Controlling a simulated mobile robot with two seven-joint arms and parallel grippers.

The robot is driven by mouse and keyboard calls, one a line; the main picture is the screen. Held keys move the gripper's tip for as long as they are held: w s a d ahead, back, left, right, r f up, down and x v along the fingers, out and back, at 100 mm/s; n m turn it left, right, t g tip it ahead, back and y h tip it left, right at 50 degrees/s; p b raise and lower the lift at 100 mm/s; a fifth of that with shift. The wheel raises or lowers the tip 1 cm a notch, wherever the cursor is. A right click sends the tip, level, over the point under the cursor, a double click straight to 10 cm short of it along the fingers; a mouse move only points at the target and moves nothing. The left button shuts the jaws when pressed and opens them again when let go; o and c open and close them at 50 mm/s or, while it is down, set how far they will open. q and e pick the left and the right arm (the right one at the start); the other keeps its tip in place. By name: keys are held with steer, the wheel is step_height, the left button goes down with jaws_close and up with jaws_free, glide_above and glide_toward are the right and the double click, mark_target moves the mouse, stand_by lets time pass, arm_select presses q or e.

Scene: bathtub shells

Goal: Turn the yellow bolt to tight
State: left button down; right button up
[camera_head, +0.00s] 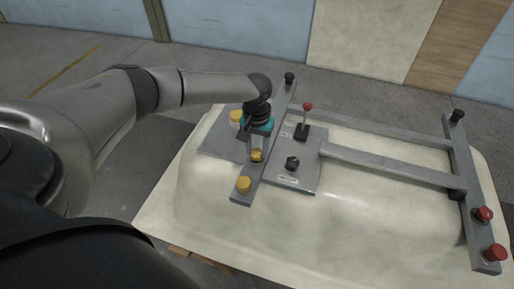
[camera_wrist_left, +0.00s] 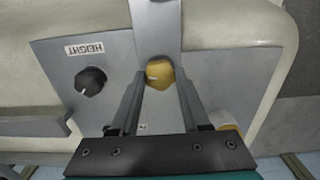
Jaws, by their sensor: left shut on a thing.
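The yellow bolt (camera_head: 257,156) sits on the grey metal bar of the fixture on top of the tub shell. In the left wrist view the yellow bolt (camera_wrist_left: 159,73) has a hexagonal head with a pale line mark on its face. My left gripper (camera_head: 258,152) points down at it from above. In the wrist view my left gripper (camera_wrist_left: 160,82) has its two fingertips on either side of the bolt head, shut on it. The words or marks around the bolt are too small to read. My right gripper is not in view.
Other yellow knobs stand near, one at the bar's front end (camera_head: 243,184) and one behind (camera_head: 236,116). A black knob (camera_head: 292,163) and a red-tipped lever (camera_head: 306,118) are on the plate to the right. Red knobs (camera_head: 495,252) sit on the far right bar.

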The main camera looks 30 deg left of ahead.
arm_select(q)
steer(key=m+p, duration=0.1)
steer(key=p, duration=0.2)
steer(key=shift+r+m, duration=0.15)
steer(key=shift+m, duration=0.25)
steer(key=shift+m+p, duration=0.55)
steer(key=shift+m, duration=1.15)
steer(key=m, duration=0.3)
steer(key=shift+m+p, duration=0.3)
steer(key=shift+m, duration=0.1)
steer(key=m, duration=0.6)
steer(key=shift+m, duration=0.3)
steer(key=shift+c, duration=1.9)
jaws_free()
